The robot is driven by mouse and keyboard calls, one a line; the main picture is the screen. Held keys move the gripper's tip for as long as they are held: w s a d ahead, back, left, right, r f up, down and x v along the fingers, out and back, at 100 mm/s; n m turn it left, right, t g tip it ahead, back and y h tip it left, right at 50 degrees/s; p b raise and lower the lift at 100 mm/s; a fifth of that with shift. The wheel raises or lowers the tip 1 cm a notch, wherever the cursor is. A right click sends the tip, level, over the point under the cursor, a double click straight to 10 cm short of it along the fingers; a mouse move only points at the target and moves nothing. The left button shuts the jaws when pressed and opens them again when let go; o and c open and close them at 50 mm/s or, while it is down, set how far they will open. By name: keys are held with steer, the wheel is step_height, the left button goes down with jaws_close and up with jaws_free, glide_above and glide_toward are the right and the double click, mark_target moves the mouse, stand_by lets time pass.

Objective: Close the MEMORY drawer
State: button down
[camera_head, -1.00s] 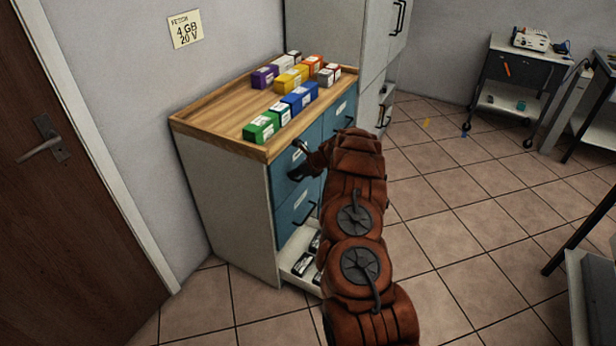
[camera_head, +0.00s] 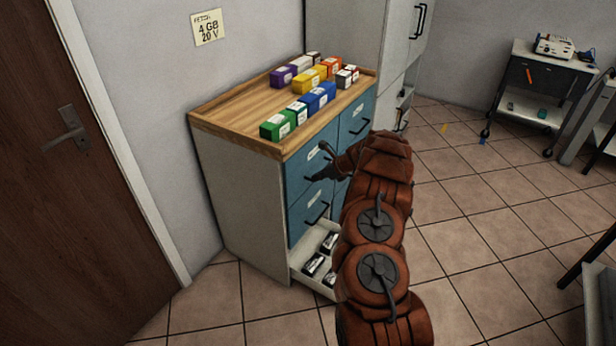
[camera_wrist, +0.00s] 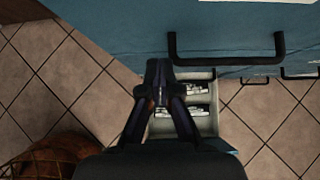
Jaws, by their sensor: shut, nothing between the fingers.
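A cabinet with a wooden top (camera_head: 235,112) and teal drawer fronts stands left of centre. Its labels are too small to read, so I cannot tell which drawer is MEMORY. The upper left drawer (camera_head: 304,160) looks flush or nearly so. A low drawer (camera_head: 300,277) is pulled out, with black-and-white items inside; it also shows in the wrist view (camera_wrist: 157,128). My gripper (camera_head: 318,174) is at the upper left drawer front. In the wrist view my gripper (camera_wrist: 160,70) is shut and empty, left of a dark handle (camera_wrist: 225,61). Contact with the front is unclear.
Several coloured boxes (camera_head: 320,96) stand on the cabinet top. A brown door (camera_head: 60,190) is at the left, and a tall grey cabinet (camera_head: 345,40) stands behind. A cart (camera_head: 535,95) is at the far right.

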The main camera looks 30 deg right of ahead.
steer(key=b+v, duration=0.1)
steer(key=v, duration=0.8)
steer(key=shift+d+r, duration=0.15)
steer(key=shift+d, duration=0.05)
